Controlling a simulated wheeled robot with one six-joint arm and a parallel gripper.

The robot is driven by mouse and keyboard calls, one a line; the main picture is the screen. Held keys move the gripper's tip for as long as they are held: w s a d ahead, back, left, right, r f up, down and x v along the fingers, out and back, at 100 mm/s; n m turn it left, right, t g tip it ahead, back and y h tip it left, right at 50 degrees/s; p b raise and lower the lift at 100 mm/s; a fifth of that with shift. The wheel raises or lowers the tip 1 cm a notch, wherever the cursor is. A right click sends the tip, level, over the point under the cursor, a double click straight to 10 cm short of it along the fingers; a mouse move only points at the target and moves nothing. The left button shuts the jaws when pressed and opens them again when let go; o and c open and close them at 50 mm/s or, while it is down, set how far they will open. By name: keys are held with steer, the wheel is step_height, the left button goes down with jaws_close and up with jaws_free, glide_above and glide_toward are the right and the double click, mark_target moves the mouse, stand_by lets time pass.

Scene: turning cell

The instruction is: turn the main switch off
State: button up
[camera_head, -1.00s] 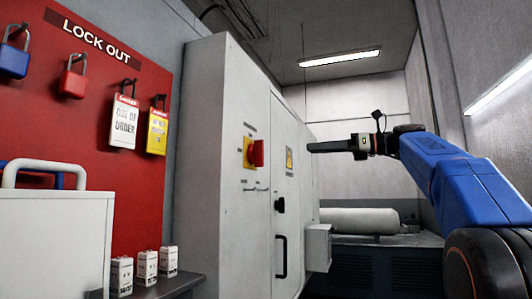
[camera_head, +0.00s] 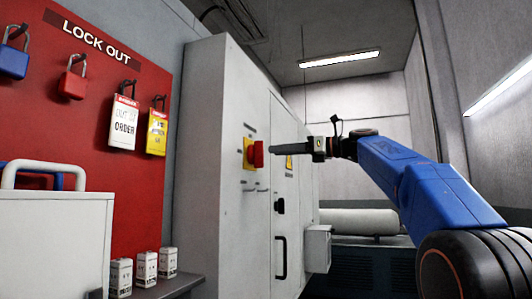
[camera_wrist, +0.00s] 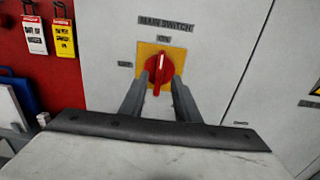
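The main switch is a red rotary knob (camera_head: 258,154) on a yellow plate (camera_head: 247,152) on the grey cabinet's front. In the wrist view the knob (camera_wrist: 160,70) has its white mark pointing up at the ON label (camera_wrist: 163,39). Another label (camera_wrist: 125,64) is left of the plate. My gripper (camera_head: 271,149) points at the knob from the right, its tips very close to it. In the wrist view my gripper (camera_wrist: 160,82) is open, with one finger at each lower side of the knob. I cannot tell whether the fingers touch it.
The cabinet (camera_head: 205,150) has a black door handle (camera_head: 281,257) and a lock (camera_head: 279,206) below and right of the switch. A red lock-out board (camera_head: 60,120) with padlocks and tags is at the left. A white case (camera_head: 55,240) stands before it.

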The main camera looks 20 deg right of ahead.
mark_target(257, 154)
steer(key=x, duration=0.5)
steer(key=shift+w+a, duration=0.1)
steer(key=shift+a, duration=0.05)
jaws_close()
